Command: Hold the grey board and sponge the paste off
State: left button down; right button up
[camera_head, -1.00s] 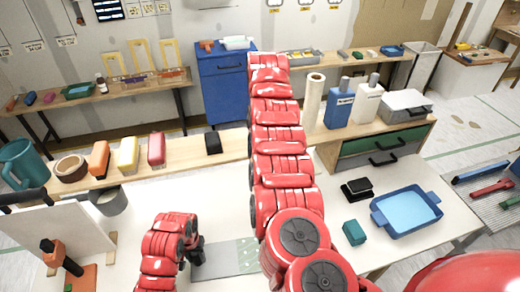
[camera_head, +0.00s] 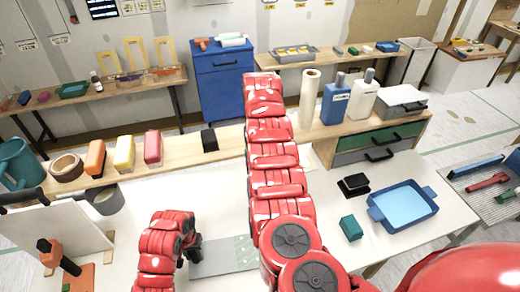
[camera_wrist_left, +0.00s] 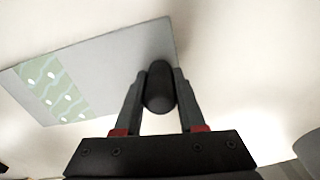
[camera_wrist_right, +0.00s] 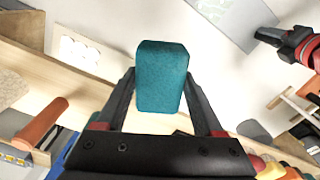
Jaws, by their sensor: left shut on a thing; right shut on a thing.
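The grey board (camera_head: 215,258) lies on the white table, partly hidden by my arms. Its green-patterned end with pale blobs (camera_wrist_left: 55,88) shows in the left wrist view. My left gripper (camera_head: 194,250) is at the board's opposite end, its fingers (camera_wrist_left: 158,95) shut on a dark rounded piece (camera_wrist_left: 160,85) at the board's edge. My right gripper (camera_wrist_right: 160,95) is shut on a teal sponge (camera_wrist_right: 161,75). In the right wrist view, the board (camera_wrist_right: 232,12) is at the top, apart from the sponge. My right arm hides its gripper in the head view.
A blue tray (camera_head: 372,214), a teal block (camera_head: 350,228) and a black block (camera_head: 354,185) are on the right of the table. Bottles and a shelf line the back.

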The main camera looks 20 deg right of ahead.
jog(key=shift+s+a+f+n, duration=0.35)
jog(key=shift+s+f+n, duration=0.15)
jog(key=shift+f, duration=0.15)
jog(key=s+a+f+n, duration=0.4)
jog(key=s+f, duration=0.3)
jog(key=s, duration=0.4)
jog(key=s+a+f+n, duration=0.5)
jog(key=s+f, duration=0.2)
jog(key=s, duration=0.4)
jog(key=shift+s+f, duration=0.25)
jog(key=shift+s, duration=0.05)
jog(key=shift+d, duration=0.1)
jog(key=shift+n, duration=0.3)
jog(key=shift+f, duration=3.25)
